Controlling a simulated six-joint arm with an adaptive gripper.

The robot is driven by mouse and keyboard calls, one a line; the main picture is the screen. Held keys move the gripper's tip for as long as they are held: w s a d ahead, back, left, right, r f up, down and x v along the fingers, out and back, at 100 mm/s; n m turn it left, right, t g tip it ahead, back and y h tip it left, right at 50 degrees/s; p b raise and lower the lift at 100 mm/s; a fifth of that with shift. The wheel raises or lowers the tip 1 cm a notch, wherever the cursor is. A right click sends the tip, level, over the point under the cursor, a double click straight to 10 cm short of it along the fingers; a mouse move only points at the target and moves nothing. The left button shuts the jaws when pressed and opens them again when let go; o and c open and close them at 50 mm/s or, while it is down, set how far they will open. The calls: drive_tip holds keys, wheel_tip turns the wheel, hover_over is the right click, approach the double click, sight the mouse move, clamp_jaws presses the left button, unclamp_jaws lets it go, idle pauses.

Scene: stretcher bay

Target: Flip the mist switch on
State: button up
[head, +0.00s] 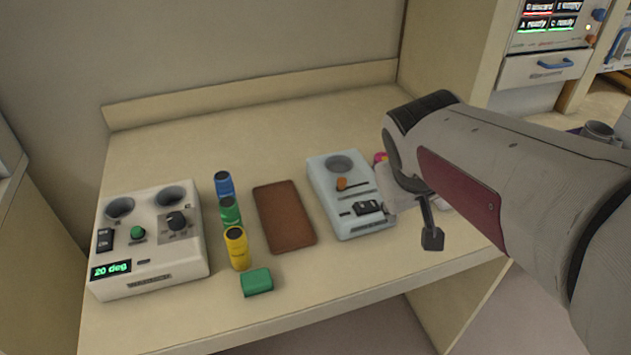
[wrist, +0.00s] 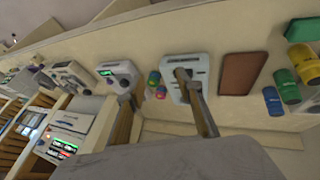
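The pale blue device (head: 351,195) on the counter has a round recess, a slider with an orange knob (head: 341,184) and a black rocker switch (head: 368,207). A white device (head: 150,260) at left has two round recesses, another black rocker switch (head: 105,240), a green button, a black knob and a "20 deg" display. I cannot read which switch is the mist switch, nor either rocker's position. My gripper (head: 432,238) hangs right of the pale blue device, apart from its switch in the picture. One dark fingertip shows. In the wrist view, a finger crosses the pale blue device (wrist: 200,68).
Blue (head: 223,184), green (head: 230,211) and yellow (head: 236,247) cylinders stand beside a brown mat (head: 284,217). A green block (head: 257,282) lies near the front edge. Small coloured items show beside the pale blue device in the wrist view (wrist: 155,84). A screened unit (head: 549,25) stands upper right.

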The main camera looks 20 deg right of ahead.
drive_tip(key=s+a+y, duration=0.3)
drive_tip(key=s+a, duration=0.7)
drive_tip(key=a, duration=0.3)
drive_tip(key=shift+s+f+t+y, duration=0.25)
drive_tip(key=shift+t+y, duration=0.15)
idle(0.3)
drive_tip(key=shift+d, duration=0.1)
idle(0.3)
